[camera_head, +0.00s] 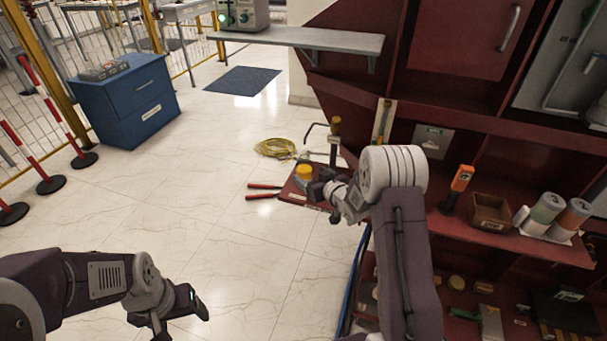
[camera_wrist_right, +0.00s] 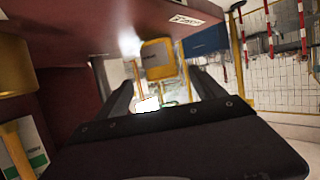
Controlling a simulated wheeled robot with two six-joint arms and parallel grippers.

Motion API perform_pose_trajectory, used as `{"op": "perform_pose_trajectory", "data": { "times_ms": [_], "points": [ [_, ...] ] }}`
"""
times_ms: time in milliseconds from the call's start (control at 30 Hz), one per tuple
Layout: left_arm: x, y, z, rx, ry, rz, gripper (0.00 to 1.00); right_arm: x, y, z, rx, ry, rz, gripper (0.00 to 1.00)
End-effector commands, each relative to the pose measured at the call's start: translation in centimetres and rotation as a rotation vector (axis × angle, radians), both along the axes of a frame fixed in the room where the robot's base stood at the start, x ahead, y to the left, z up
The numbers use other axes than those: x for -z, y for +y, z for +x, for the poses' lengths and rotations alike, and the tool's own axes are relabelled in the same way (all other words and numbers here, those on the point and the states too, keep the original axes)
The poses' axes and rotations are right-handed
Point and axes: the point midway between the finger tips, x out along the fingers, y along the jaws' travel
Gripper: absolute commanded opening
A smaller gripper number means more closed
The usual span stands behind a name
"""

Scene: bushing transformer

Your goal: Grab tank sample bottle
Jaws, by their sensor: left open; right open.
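A small jar with a yellow lid (camera_head: 303,172), which looks like the sample bottle, stands on a low red shelf (camera_head: 291,195) of the red transformer. My right gripper (camera_head: 318,187) is beside it, just to its right. In the right wrist view, a yellow labelled object (camera_wrist_right: 158,58), probably the same bottle, shows ahead in the gap between my right fingers (camera_wrist_right: 158,84). These fingers are apart with nothing held; contact cannot be told. My left gripper (camera_head: 183,314) is open and empty over the floor at lower left.
Red-handled pliers (camera_head: 264,191) and a coiled yellow cable (camera_head: 275,148) lie left of the shelf. A brass-topped valve (camera_head: 335,127) rises behind my right gripper. An orange device (camera_head: 460,180), box (camera_head: 490,211) and cans stand on the right ledge.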

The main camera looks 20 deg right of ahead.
Motion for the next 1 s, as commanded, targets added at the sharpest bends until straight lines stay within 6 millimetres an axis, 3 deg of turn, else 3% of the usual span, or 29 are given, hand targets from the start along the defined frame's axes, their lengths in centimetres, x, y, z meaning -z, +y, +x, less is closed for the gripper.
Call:
{"op": "perform_pose_trajectory", "data": {
  "times_ms": [167,367,600,900,1000],
  "points": [
    [0.5,0.0,0.0,0.000,0.000,0.000,0.74,1.1,0.6,2.5,-0.001,0.000,-0.001,0.79],
    [0.7,0.0,0.0,0.000,0.000,0.000,0.74,1.4,0.8,3.4,-0.001,0.001,0.000,0.79],
    [1.5,0.0,0.0,0.000,0.000,0.000,0.74,3.0,1.8,7.0,-0.001,0.000,-0.001,0.79],
    [1.5,0.0,0.0,0.000,0.000,0.000,0.74,3.1,1.9,7.6,0.000,0.001,0.000,0.79],
    [1.5,0.0,0.0,0.000,0.000,0.000,0.74,3.0,1.9,7.6,0.000,0.001,0.000,0.51]
  ]
}}
